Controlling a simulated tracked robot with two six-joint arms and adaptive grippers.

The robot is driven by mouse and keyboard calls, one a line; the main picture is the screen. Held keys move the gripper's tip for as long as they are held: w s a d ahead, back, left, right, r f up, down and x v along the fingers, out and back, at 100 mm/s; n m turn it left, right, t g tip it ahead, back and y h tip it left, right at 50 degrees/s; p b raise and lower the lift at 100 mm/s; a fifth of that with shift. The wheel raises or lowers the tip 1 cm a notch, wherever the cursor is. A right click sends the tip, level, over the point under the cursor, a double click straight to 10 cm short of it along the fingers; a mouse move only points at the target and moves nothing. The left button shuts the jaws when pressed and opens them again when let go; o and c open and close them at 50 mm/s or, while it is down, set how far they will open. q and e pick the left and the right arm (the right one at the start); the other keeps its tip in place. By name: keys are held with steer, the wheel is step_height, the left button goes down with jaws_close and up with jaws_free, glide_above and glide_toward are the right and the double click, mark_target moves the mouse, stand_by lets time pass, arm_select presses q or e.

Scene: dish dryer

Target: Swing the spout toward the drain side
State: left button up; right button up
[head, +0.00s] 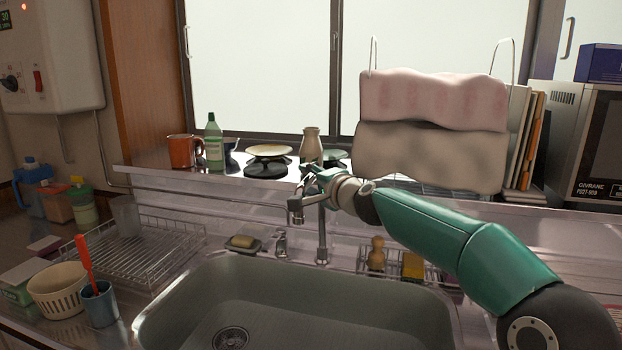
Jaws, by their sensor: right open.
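The metal faucet stands at the back edge of the sink, its upright pipe (322,236) rising from the ledge. The spout (296,208) reaches a short way to the left at the top, its tip pointing down over the back of the basin. The round drain (232,338) is at the lower left of the basin. My right gripper (308,185) is open beside the top of the faucet, its arm coming in from the right. Its fingers overlap the spout in the picture, so I cannot tell whether they touch. My left gripper is not in view.
A wire dish rack (150,250) stands left of the sink (290,312). A sponge dish (243,243) and a brush basket (415,268) flank the faucet. A bottle (214,142), mug (181,151) and jug (311,146) stand on the shelf behind. The basin is empty.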

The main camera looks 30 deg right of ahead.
steer(key=shift+w, duration=0.1)
jaws_close()
steer(key=shift+f, duration=0.1)
stand_by(0.4)
